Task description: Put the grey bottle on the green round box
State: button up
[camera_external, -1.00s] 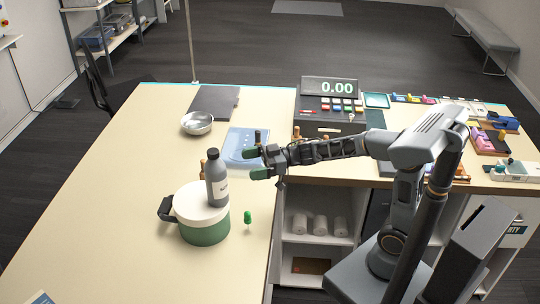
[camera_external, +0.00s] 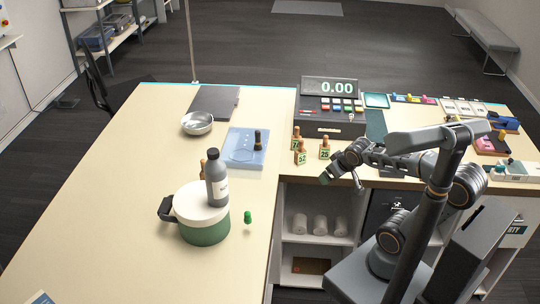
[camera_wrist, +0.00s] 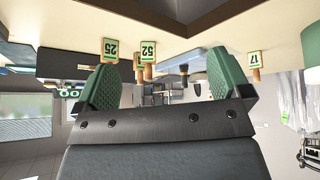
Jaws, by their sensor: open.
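The grey bottle (camera_external: 217,180), with a dark cap and a pale label, stands upright on the white lid of the green round box (camera_external: 205,231). The box has a dark handle on its left side and stands on the counter. My gripper (camera_external: 338,168) is to the right of both, well apart from them, near the counter's inner edge. In the wrist view my gripper (camera_wrist: 160,90) shows two green-padded fingers spread apart with nothing between them. A green edge at the right of the wrist view may be the box; I cannot tell.
Numbered tags (camera_external: 301,157) on wooden pegs stand near my gripper. A blue tray (camera_external: 240,153) with a dark item, a metal bowl (camera_external: 197,123), a cash register (camera_external: 331,125) and a small green object (camera_external: 248,217) are on the counter. The left counter is mostly clear.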

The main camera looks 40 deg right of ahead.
jog(key=s+g, duration=0.1)
jog(key=s+f, duration=0.1)
jog(key=s, duration=0.1)
jog(key=s+f+g, duration=0.1)
jog(key=s, duration=0.1)
jog(key=shift+s+a+g+y, duration=0.15)
jog(key=shift+a+g+y, duration=0.15)
jog(key=shift+y, duration=0.1)
